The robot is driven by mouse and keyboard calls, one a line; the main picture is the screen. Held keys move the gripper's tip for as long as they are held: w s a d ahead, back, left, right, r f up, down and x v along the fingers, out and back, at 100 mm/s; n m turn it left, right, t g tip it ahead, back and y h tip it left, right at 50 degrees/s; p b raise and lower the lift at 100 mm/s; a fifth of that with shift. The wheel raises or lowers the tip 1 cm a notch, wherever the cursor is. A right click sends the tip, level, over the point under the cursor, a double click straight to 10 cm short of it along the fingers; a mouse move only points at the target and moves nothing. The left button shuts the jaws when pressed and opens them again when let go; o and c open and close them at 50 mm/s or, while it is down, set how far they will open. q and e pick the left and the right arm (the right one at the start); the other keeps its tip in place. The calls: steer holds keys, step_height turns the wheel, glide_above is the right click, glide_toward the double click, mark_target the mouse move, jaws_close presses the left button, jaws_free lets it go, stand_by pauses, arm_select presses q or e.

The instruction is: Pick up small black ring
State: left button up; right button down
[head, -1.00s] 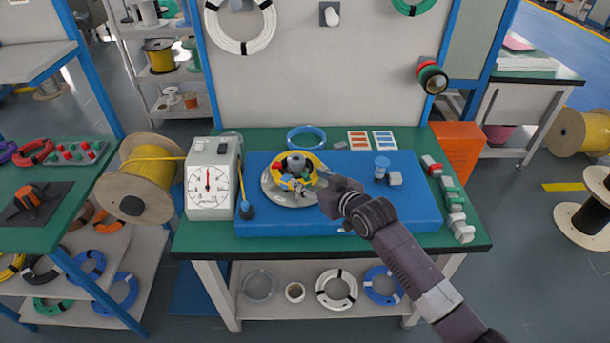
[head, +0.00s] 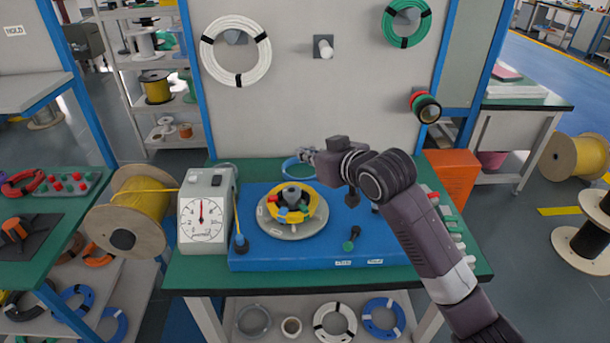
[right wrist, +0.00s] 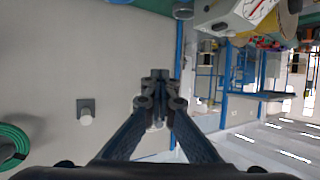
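Several small rings hang on a peg on the right side of the grey back panel. The front one is a small black ring (head: 429,112), with red and green rings behind it. My right gripper (head: 306,156) is raised over the back of the bench, left of and below these rings, clear of them, and points left. In the right wrist view its fingers (right wrist: 160,82) meet at the tips with nothing visible between them. The small black ring cannot be made out in that view. My left gripper is in no view.
A white dial gauge (head: 190,244) stands left. White (head: 211,60) and green coils (head: 386,25) hang on the panel, with a bare peg (head: 326,48) between them.

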steer(key=shift+r, duration=0.9)
steer(key=c, duration=2.7)
jaws_free()
steer(key=shift+c, duration=0.2)
steer(key=o, duration=2.2)
